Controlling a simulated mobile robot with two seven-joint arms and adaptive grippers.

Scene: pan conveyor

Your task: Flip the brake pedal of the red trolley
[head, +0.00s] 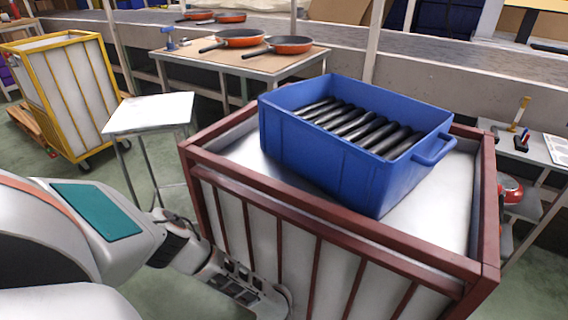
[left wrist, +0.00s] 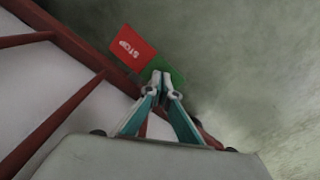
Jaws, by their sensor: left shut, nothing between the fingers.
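The red trolley (head: 488,200) stands in front of me in the head view, with a dark red frame and pale panels. Its brake pedal shows in the left wrist view beside the trolley's lower frame. The pedal has a red half marked STOP (left wrist: 132,48) and a green half (left wrist: 174,72). My left gripper (left wrist: 160,80) is shut and empty, with its fingertips at the green half and partly covering it. I cannot tell whether they touch. In the head view my left arm reaches down beside the trolley and its fingers are hidden. My right gripper is not in view.
A blue crate (head: 330,165) with dark bars rests on the trolley. A small white-topped stand (head: 150,112) is to the left, and a yellow-framed trolley (head: 62,90) is farther left. A table with orange pans (head: 238,38) stands behind. Open floor lies at left.

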